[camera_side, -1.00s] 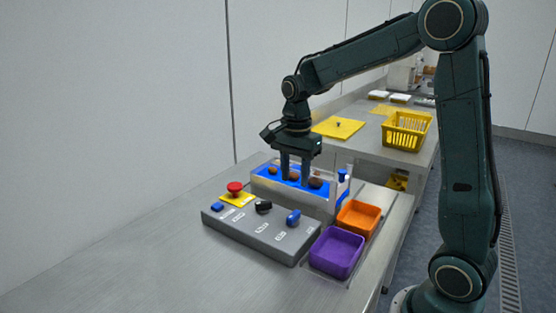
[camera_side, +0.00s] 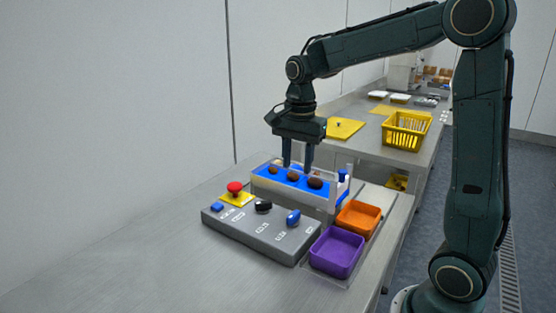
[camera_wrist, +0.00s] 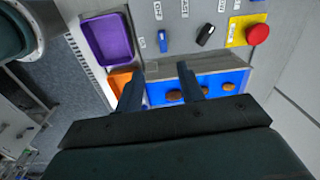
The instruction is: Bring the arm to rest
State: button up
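My gripper (camera_side: 298,165) points down just above the blue conveyor belt (camera_side: 266,180). Its two fingers stand apart with nothing between them, also in the wrist view (camera_wrist: 158,88). Three brown dates lie on the belt: one at the left (camera_side: 274,170), one in the middle (camera_side: 293,175) and one at the right (camera_side: 315,183). The fingertips look to be above the dates, not touching them. In the wrist view the fingers partly hide the belt (camera_wrist: 225,80).
A grey control box (camera_side: 250,232) with a red button (camera_side: 235,187) and knobs stands in front of the belt. A purple bin (camera_side: 337,252) and an orange bin (camera_side: 358,218), both empty, stand at right. A yellow basket (camera_side: 405,130) is behind. The front-left table is clear.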

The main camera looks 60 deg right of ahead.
jog(key=s+a+r+n+t, duration=0.1)
jog(key=s+a+n, duration=0.3)
jog(key=s+n, duration=0.4)
jog(key=s+a+r+n+t, duration=0.1)
jog(key=s+a+n+t, duration=0.3)
jog(key=s+n, duration=0.5)
jog(key=shift+s+a+r, duration=0.25)
jog(key=shift+s+a, duration=0.1)
jog(key=shift+s, duration=0.5)
